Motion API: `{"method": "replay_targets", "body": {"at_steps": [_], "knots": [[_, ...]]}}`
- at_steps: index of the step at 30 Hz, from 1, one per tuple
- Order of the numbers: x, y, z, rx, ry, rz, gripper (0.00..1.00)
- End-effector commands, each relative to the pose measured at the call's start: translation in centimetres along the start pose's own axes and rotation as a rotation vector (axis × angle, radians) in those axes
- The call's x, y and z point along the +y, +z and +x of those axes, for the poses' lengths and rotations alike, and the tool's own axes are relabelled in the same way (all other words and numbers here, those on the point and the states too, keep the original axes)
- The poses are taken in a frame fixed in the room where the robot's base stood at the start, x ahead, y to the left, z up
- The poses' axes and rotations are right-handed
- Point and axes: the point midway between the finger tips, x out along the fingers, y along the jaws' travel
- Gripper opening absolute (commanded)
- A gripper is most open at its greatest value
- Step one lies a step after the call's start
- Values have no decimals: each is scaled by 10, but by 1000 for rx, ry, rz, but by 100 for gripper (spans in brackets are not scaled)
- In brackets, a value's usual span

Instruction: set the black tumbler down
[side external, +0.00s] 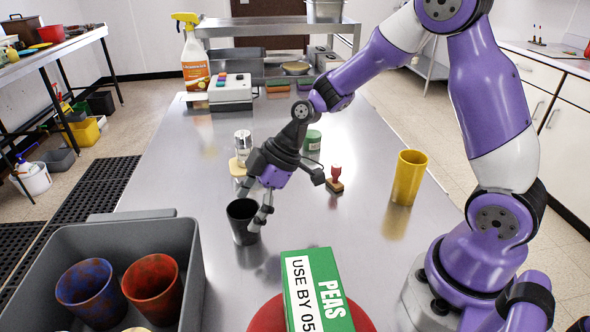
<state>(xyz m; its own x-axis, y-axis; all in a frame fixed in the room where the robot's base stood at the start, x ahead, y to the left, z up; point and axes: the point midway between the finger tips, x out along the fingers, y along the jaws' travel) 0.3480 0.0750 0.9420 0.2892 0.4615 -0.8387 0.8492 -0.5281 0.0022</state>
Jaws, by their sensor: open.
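The black tumbler (241,221) stands upright on the steel table, to the right of the grey bin. My gripper (253,206) reaches down to it from above and the right. Its jaws are open, with one finger close to the tumbler's right side. The other finger is partly hidden behind the tumbler's rim, and I cannot tell whether either touches it.
The grey bin (187,262) at the lower left holds a blue and a red tumbler. A green peas box (316,290) stands in front on a red round thing. A yellow tumbler (408,178), a stamp (335,180) and a glass shaker (243,147) stand farther back.

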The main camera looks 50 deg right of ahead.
Motion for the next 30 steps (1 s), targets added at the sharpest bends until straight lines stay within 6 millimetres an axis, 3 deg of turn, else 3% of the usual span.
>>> {"method": "replay_targets", "body": {"at_steps": [9,18,23,30], "knots": [[1,0,-74,1,7,1,97],[-5,-1,-108,-24,26,34,97],[-29,1,-133,-112,160,242,97],[-71,29,-173,-122,421,679,97]]}}
